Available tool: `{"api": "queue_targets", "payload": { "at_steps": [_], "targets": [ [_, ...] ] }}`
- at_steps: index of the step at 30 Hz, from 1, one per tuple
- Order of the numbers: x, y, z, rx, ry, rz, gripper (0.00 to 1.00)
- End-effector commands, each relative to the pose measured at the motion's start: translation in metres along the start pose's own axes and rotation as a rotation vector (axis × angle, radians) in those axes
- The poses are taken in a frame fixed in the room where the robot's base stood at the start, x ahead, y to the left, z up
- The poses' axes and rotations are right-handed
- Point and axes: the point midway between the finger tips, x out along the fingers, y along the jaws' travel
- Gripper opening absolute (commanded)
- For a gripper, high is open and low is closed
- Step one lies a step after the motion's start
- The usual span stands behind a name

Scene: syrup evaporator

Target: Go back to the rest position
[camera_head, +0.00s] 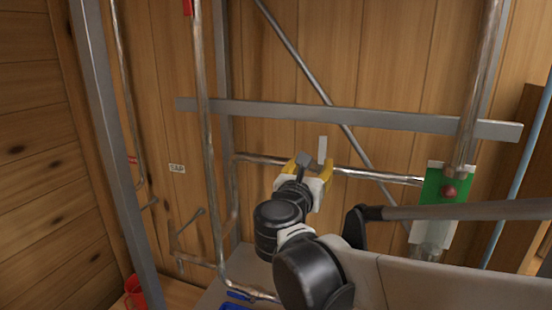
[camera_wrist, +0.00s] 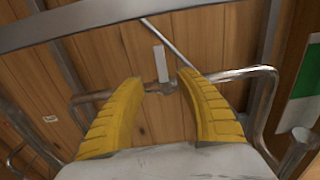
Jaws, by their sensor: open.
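My gripper (camera_head: 309,168) is raised in front of the pipework, near the middle of the head view. Its two yellow fingers are spread apart with nothing held between them. In the wrist view my gripper (camera_wrist: 158,82) also shows open. An upright pale valve lever (camera_wrist: 161,63) shows in the gap between the fingertips, beyond them. In the head view the lever (camera_head: 323,149) stands just above the fingers. Whether a finger touches it, I cannot tell. The valve body under it is partly hidden by my gripper in the head view.
A horizontal pipe (camera_head: 372,175) runs behind my gripper. A grey crossbar (camera_head: 350,117) spans above it. A green panel with a red knob (camera_head: 450,190) is at the right. A vertical pipe (camera_head: 203,110) stands left. A red container (camera_head: 135,290) sits at lower left.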

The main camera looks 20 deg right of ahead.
Motion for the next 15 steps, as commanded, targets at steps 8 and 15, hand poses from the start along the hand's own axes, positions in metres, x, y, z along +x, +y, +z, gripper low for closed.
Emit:
{"api": "queue_targets", "payload": {
  "at_steps": [8, 15],
  "targets": [
    [-0.003, 0.000, 0.000, 0.000, 0.000, 0.000, 0.41],
    [-0.009, -0.022, -0.044, 0.207, 0.091, -0.034, 0.41]
  ]
}}
